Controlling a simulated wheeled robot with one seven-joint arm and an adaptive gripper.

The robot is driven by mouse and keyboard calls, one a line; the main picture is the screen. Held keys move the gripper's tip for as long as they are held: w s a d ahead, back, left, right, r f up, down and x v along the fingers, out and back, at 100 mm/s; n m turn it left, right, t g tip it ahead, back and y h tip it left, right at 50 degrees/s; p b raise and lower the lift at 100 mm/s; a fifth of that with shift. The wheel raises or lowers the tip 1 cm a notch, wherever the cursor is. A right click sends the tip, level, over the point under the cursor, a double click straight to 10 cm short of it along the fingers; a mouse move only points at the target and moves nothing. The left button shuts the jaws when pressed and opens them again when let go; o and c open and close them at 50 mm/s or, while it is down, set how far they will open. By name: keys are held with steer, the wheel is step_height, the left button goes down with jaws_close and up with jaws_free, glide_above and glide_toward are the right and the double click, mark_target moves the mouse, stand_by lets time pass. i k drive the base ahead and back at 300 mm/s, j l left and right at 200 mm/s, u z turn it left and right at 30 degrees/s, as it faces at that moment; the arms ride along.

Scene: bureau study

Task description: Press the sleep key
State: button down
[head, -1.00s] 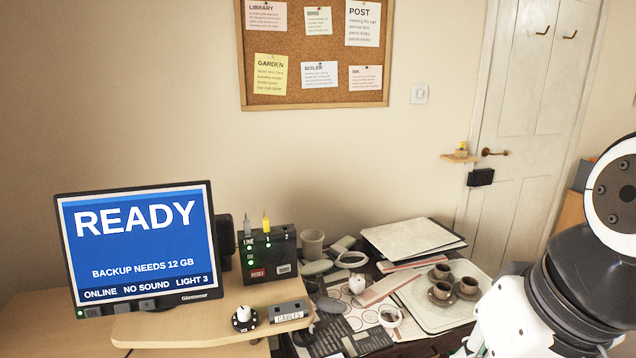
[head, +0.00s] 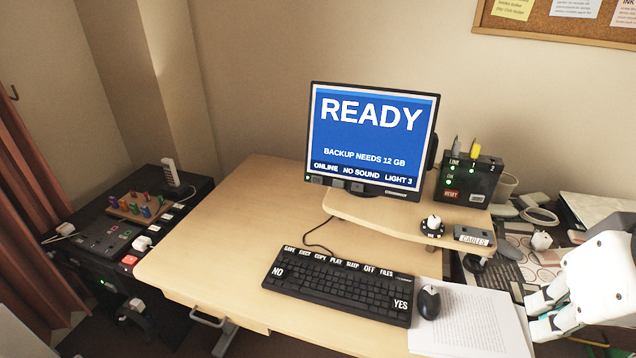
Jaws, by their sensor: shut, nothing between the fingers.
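A black keyboard (head: 335,289) lies on the wooden desk. Its top row has white labels: SAVE, EJECT, COPY, PLAY, SLEEP, OFF and FILES. The sleep key (head: 352,265) is between PLAY and OFF, and nothing covers it. The monitor (head: 372,140) behind shows READY on blue, with "BACKUP NEEDS 12 GB" and "ONLINE, NO SOUND, LIGHT 3". My gripper (head: 534,314) is at the lower right, shut and empty, well to the right of the keyboard, beyond the mouse.
A black mouse (head: 428,302) and printed sheets (head: 472,325) lie right of the keyboard. A raised shelf (head: 385,216) carries the monitor, a knob (head: 433,226) and a black box (head: 469,181). The desk left of the keyboard is clear. A black cabinet (head: 80,222) stands at left.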

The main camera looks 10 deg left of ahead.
mark_target(350, 265)
steer(key=u, duration=0.5)
steer(key=i+l+u, duration=0.1)
steer(key=l, duration=0.2)
steer(key=i+l+u, duration=0.1)
steer(key=l, duration=0.2)
